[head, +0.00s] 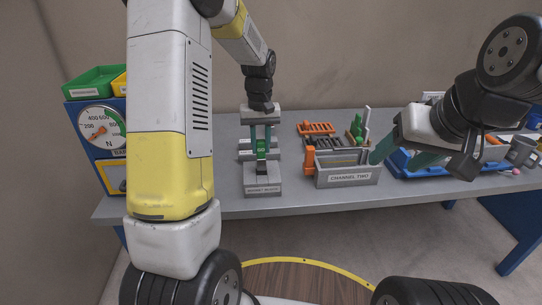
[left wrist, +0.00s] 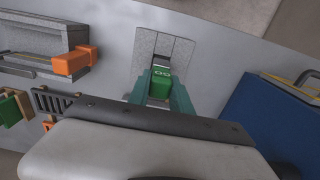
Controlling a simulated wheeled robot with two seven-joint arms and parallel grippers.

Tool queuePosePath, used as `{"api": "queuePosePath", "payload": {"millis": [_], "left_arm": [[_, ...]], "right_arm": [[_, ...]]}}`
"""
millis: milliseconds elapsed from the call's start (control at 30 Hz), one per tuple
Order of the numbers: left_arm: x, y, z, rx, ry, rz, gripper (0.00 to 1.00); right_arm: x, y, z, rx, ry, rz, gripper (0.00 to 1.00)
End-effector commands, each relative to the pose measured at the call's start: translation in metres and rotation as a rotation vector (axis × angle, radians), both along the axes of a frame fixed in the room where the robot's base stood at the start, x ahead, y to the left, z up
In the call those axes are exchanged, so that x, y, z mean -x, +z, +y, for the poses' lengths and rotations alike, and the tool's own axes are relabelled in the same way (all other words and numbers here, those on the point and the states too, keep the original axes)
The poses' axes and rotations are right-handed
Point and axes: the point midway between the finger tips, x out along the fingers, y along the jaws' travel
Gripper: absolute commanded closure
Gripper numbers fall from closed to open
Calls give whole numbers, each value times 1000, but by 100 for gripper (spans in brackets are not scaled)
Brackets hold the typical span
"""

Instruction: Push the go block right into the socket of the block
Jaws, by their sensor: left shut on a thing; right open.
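The green go block (head: 261,149) is between the teal fingers of my left gripper (head: 261,139). In the left wrist view the go block (left wrist: 161,81), lettered GO, shows between the fingertips (left wrist: 160,90), and the gripper is shut on it. The grey socket block (head: 262,189), with a label on its front, stands on the table below and around the go block; it also shows in the left wrist view (left wrist: 166,48). How deep the go block sits in the socket is hidden by the gripper. My right gripper (head: 393,151) is open, beside the grey box.
The grey box (head: 348,181) labelled CHANNEL TWO stands right of the socket block, with an orange block (head: 310,159) at its left end. An orange rack (head: 316,129) lies behind. A blue tray (head: 407,172) is further right. A gauge panel (head: 99,135) stands left.

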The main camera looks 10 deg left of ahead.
Motion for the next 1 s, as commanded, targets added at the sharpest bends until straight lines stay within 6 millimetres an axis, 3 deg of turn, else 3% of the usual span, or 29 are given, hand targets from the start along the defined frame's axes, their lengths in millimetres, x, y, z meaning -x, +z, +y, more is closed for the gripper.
{"api": "queuePosePath", "payload": {"millis": [433,800,833,933,1000], "left_arm": [[0,-50,0,0,-1,1,100],[0,-55,0,0,-1,-1,100],[0,-55,0,0,-1,0,73],[0,-55,0,0,-1,-1,53],[0,-55,0,0,-1,-1,53]], "right_arm": [[0,0,0,0,0,-1,40],[0,0,0,0,0,-1,40],[0,0,0,0,0,-1,40],[0,0,0,0,0,-1,40],[0,0,0,0,0,-1,40]]}}
